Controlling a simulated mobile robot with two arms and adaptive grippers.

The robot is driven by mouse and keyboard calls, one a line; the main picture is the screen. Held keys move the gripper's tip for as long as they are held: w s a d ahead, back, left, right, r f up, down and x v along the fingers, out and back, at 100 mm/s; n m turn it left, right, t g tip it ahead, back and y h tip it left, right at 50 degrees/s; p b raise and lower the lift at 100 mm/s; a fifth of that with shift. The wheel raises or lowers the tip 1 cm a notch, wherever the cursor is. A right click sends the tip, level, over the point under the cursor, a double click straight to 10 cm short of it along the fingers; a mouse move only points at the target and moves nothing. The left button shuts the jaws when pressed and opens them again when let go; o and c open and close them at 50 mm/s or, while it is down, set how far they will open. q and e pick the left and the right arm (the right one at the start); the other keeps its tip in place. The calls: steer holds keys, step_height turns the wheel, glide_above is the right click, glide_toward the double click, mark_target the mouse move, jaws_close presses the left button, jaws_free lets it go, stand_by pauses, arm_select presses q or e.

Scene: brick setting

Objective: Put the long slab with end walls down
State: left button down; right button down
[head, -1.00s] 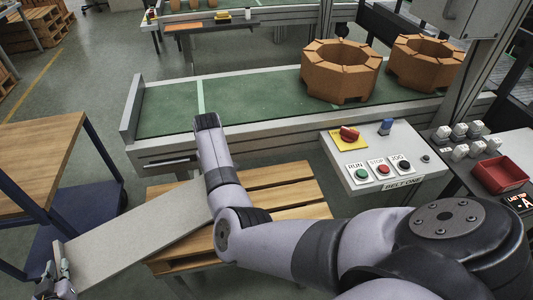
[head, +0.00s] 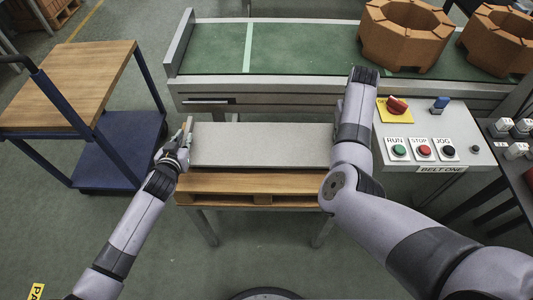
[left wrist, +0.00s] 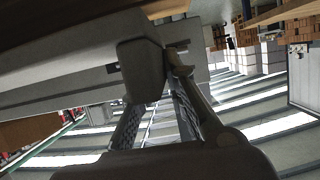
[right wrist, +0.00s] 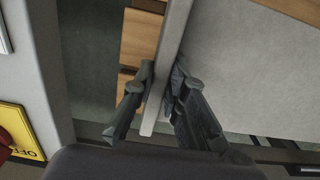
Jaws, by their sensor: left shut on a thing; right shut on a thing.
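The long grey slab (head: 262,145) lies level, left to right, over the slatted wooden stand (head: 250,184) in the head view. I cannot tell whether it touches the slats. My left gripper (head: 182,146) is shut on its left end; the left wrist view shows the fingers (left wrist: 160,95) at the slab's end (left wrist: 142,68). My right gripper is hidden behind my right arm in the head view. In the right wrist view, its fingers (right wrist: 162,88) are shut on the thin end wall (right wrist: 173,45), with the slab's broad face (right wrist: 245,65) beside it.
A green conveyor belt (head: 300,47) with brown octagonal ring blocks (head: 404,35) runs behind the stand. A button panel (head: 430,130) stands close to my right arm. A blue cart with a wooden top (head: 70,85) is at left. The floor in front is clear.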

steer(key=shift+w+a+f, duration=0.1)
stand_by(0.5)
